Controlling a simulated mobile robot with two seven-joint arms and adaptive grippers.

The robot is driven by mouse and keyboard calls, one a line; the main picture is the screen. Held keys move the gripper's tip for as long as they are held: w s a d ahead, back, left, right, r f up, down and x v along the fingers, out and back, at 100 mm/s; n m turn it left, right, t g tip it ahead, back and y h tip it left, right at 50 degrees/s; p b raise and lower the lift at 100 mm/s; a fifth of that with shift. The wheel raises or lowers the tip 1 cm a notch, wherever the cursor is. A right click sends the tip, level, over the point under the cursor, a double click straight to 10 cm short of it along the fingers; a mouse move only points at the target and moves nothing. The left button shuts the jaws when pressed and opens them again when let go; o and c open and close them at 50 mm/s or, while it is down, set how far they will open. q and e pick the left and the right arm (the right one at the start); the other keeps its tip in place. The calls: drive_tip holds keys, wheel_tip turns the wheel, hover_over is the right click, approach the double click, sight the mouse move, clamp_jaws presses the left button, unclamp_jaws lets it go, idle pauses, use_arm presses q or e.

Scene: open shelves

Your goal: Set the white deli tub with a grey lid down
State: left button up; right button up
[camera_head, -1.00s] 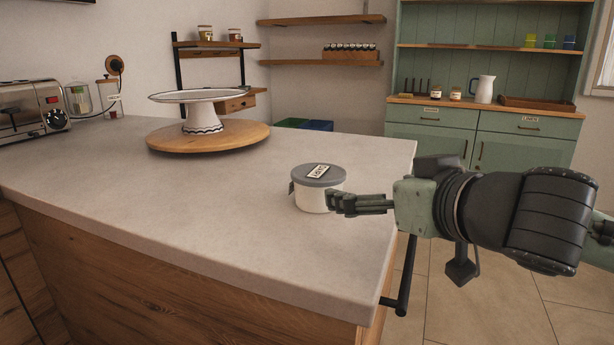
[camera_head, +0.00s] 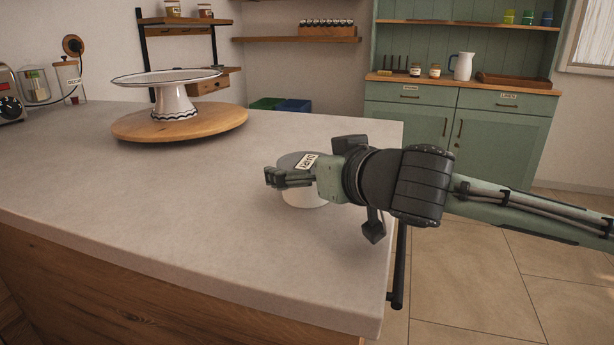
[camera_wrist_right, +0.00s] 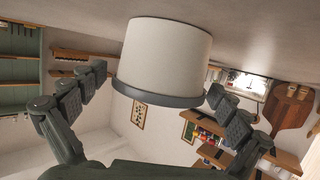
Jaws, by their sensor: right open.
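The white deli tub with a grey lid (camera_head: 299,198) stands upright on the grey countertop (camera_head: 170,205), near its right end. A small white label lies on its lid. My right gripper (camera_head: 274,177) is at the tub, and its near finger and palm hide part of the tub's side and lid. In the right wrist view the picture is upside down, and the tub (camera_wrist_right: 165,55) appears between the spread fingers of my right gripper (camera_wrist_right: 150,105). Gaps show between the tub and both fingers. My left gripper is out of view.
A white cake stand (camera_head: 172,100) on a round wooden board (camera_head: 215,122) stands at the back left. A toaster (camera_head: 10,105) is at the far left edge. The counter's front middle is clear. A green cabinet (camera_head: 410,120) stands beyond the floor.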

drive_tip(key=shift+w, duration=0.15)
drive_tip(key=c, duration=1.2)
drive_tip(key=shift+c, duration=0.4)
drive_tip(key=shift+r, duration=0.1)
